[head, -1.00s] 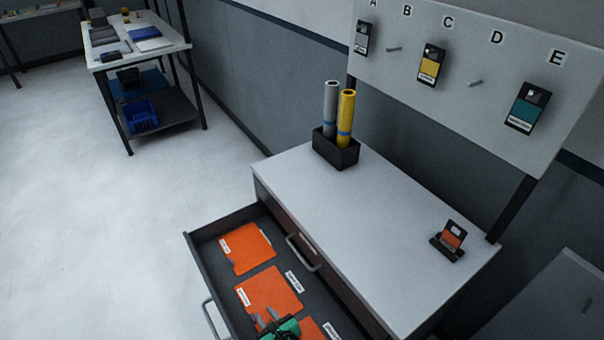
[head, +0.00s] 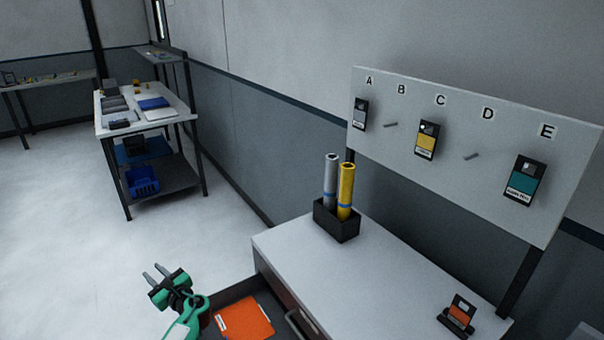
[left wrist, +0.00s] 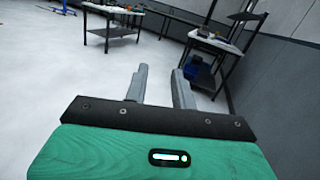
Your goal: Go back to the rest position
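My left gripper (head: 156,271) is raised in front of the open drawer's left side in the head view, with its green wrist below it. Its two grey fingers stand apart and nothing is between them. In the left wrist view the same open fingers (left wrist: 160,88) point across the pale floor. My right gripper is in neither current view.
An open drawer (head: 238,290) with an orange folder (head: 244,318) juts from the white-topped cabinet (head: 300,247). On top stand a black holder (head: 336,222) with two rolls and a small card stand (head: 457,316). A lettered pegboard (head: 460,190) rises behind. Floor at left is clear.

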